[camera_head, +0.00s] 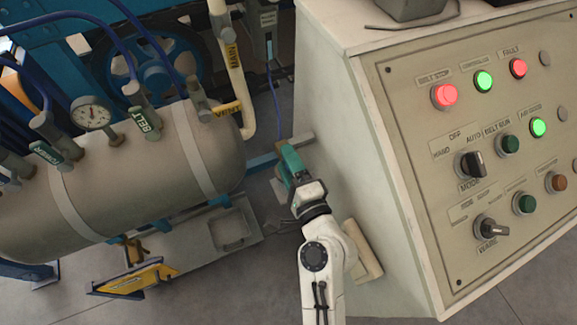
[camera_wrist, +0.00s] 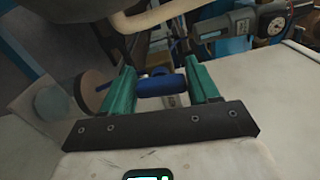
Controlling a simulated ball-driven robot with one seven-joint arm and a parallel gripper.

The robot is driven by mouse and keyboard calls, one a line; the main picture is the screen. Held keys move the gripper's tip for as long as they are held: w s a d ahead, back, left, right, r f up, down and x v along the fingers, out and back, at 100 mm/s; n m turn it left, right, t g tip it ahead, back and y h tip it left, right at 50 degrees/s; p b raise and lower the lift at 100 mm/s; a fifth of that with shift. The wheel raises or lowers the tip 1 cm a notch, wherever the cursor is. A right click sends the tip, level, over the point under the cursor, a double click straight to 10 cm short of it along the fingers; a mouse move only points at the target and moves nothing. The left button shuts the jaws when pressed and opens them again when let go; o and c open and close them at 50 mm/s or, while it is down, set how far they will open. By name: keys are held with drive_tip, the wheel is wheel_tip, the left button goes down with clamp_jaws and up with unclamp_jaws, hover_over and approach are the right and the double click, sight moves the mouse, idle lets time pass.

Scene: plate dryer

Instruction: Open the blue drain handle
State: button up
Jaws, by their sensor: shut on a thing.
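The blue drain handle (camera_wrist: 160,86) shows in the wrist view as a blue bar lying crosswise between the two teal fingers of my gripper (camera_wrist: 160,80). Its right end meets the right finger, and a bit of blue also shows just left of the left finger. In the head view my gripper (camera_head: 290,160) reaches down beside the grey cabinet, near the right end of the tank. It is shut on the handle. In the head view I cannot make out the handle; the gripper and arm cover that spot.
A grey tank (camera_head: 130,190) with a gauge (camera_head: 91,113) and valves stands to the left. The control cabinet (camera_head: 345,150) rises close on the right, with its button panel (camera_head: 500,150). A cream pipe (camera_head: 240,80) bends down behind.

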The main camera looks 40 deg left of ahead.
drive_tip(key=shift+f+n+b, duration=0.15)
drive_tip(key=shift+n+b, duration=0.2)
drive_tip(key=shift+n, duration=0.25)
drive_tip(key=o, duration=1)
drive_tip(key=shift+c, duration=0.2)
drive_tip(key=shift+d, duration=0.1)
drive_tip(key=b+v, duration=0.1)
drive_tip(key=v, duration=0.9)
drive_tip(key=shift+s+d+b, duration=0.15)
drive_tip(key=shift+d+b, duration=0.15)
drive_tip(key=shift+b, duration=0.1)
